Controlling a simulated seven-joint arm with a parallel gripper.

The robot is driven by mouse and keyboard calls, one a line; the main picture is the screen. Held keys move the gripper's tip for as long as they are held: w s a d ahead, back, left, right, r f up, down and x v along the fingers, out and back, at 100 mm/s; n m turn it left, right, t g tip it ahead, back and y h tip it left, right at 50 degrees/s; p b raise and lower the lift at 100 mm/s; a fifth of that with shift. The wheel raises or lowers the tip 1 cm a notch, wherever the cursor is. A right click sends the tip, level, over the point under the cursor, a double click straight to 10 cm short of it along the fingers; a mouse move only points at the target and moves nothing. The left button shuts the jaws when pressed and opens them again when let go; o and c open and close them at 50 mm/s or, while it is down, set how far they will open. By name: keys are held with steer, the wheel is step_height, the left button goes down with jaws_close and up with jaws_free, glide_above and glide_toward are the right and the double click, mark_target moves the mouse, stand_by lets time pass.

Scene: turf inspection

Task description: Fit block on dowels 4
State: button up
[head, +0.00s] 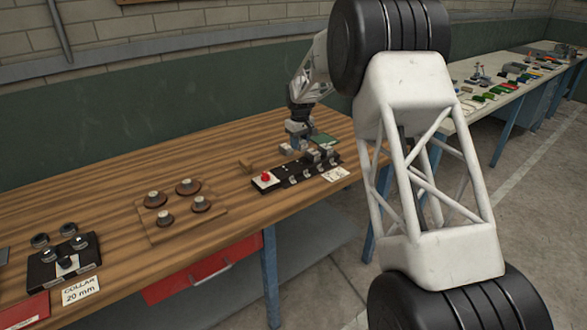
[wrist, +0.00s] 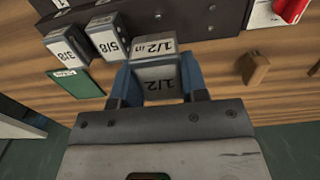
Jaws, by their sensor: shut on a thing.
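My gripper (wrist: 157,78) is shut on a grey block (wrist: 152,48) marked 1/2 in, with a blue finger on each side. In the wrist view the block's far end is close to the edge of a dark board (wrist: 205,20). I cannot tell whether it touches the board. Two similar blocks, marked 5/8 (wrist: 107,38) and 3/8 (wrist: 66,50), are beside it to the left, at the board's edge. In the head view my gripper (head: 299,146) is low over the back of the dark board (head: 283,184). Dowels cannot be made out clearly.
A red button (head: 266,176) on a white base is at the board's left end. A green card (wrist: 76,84) and a small wooden piece (wrist: 254,68) lie on the wooden bench (head: 110,206). A wooden plate with round knobs (head: 187,187) stands further left.

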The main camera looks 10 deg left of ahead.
steer(key=shift+a, duration=0.1)
stand_by(0.3)
glide_above(285, 170)
steer(key=shift+s+r, duration=0.1)
steer(key=shift+r, duration=0.3)
steer(key=shift+f, duration=0.2)
steer(key=shift+f, duration=2.7)
steer(key=shift+f, duration=1.1)
steer(key=o, duration=1)
